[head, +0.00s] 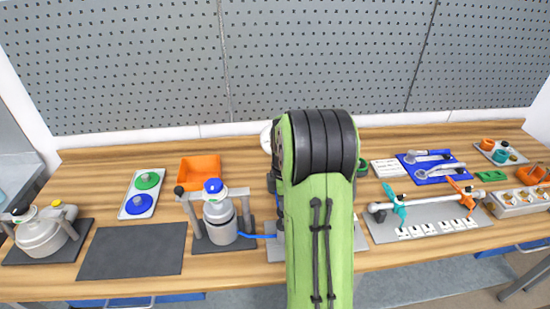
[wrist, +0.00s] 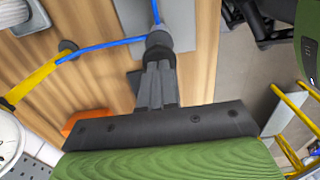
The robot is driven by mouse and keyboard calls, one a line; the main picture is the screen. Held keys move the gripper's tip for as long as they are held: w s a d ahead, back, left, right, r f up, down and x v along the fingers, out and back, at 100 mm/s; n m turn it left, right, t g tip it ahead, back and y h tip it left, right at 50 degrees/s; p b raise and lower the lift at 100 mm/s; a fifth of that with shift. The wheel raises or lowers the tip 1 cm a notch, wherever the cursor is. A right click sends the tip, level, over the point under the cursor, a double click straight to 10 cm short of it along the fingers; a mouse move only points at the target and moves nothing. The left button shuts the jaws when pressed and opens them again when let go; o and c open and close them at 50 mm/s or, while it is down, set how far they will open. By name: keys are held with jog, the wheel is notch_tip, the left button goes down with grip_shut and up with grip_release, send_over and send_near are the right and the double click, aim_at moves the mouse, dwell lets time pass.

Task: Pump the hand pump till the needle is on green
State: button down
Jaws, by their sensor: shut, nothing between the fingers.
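The hand pump is mostly hidden behind my green arm in the head view. Its grey base plate (head: 275,248) shows beside the arm, and a blue hose (head: 255,236) runs to it from the left. In the wrist view, my gripper (wrist: 159,65) is shut and empty, its tips close to a dark grey rounded part (wrist: 158,40) by the plate (wrist: 175,20); contact is unclear. A white round face (wrist: 6,140), perhaps the gauge, is cut off at the left edge. No needle or green zone is readable.
A silver vessel with a blue cap (head: 213,187) stands left of my arm, with an orange tray (head: 200,168) behind it. A dark mat (head: 133,250) lies farther left. A plate with teal and orange levers (head: 420,226) lies to the right. A pegboard (head: 300,60) closes off the back.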

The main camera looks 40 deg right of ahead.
jog(key=shift+r, duration=0.6)
jog(key=shift+f, duration=0.1)
jog(key=shift+f, duration=0.15)
jog(key=shift+f+b, duration=2.25)
jog(key=shift+f, duration=0.55)
jog(key=shift+r+p, duration=2.4)
jog(key=shift+r, duration=0.55)
jog(key=shift+f, duration=0.1)
